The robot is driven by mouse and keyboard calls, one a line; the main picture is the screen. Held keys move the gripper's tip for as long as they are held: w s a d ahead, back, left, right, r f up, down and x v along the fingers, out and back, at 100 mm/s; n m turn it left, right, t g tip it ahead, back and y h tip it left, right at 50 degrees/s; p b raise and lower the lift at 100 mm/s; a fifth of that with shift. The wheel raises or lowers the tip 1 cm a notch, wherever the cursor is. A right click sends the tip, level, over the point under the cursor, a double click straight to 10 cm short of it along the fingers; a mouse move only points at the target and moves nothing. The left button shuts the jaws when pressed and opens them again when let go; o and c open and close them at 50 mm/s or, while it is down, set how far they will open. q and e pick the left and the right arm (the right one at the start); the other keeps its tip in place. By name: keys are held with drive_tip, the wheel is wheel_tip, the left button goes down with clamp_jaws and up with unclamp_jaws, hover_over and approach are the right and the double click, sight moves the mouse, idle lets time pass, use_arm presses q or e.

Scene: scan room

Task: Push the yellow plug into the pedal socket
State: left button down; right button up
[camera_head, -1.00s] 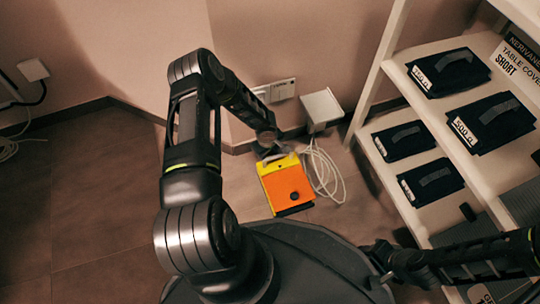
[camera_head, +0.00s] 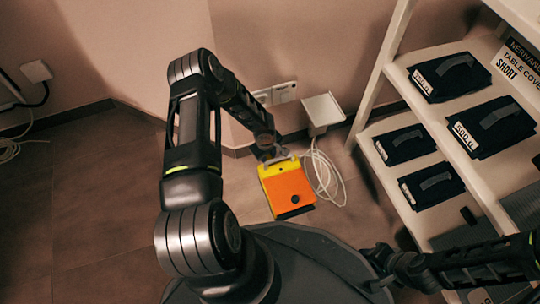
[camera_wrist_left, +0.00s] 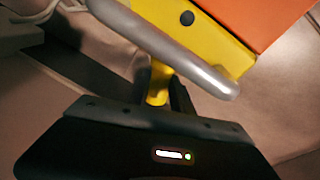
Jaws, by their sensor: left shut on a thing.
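The pedal (camera_head: 287,188) is an orange and yellow box on the floor, with a grey metal bar along its yellow end. In the left wrist view its yellow body (camera_wrist_left: 205,35) and the bar (camera_wrist_left: 170,45) fill the upper part. My left gripper (camera_head: 273,153) is at the pedal's yellow end. Its dark fingers (camera_wrist_left: 161,88) are shut on the yellow plug (camera_wrist_left: 158,92), which points toward the pedal's yellow body. The bar and fingers partly cover the plug. The socket is hidden, so I cannot tell how deep the plug sits.
A white box (camera_head: 323,109) stands behind the pedal, with a coiled white cable (camera_head: 325,178) to the pedal's right. A wall outlet (camera_head: 284,92) is behind. White shelves (camera_head: 395,75) with dark folded covers stand at right. Floor (camera_head: 100,190) at left is clear.

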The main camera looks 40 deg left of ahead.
use_arm(q)
drive_tip(key=s+a+r, duration=0.7)
drive_tip(key=s+a, duration=0.1)
drive_tip(key=s, duration=0.2)
drive_tip(key=shift+a+r, duration=0.15)
drive_tip(key=shift+a, duration=0.05)
use_arm(e)
drive_tip(key=shift+r, duration=0.1)
use_arm(q)
drive_tip(key=shift+s, duration=0.1)
idle(0.3)
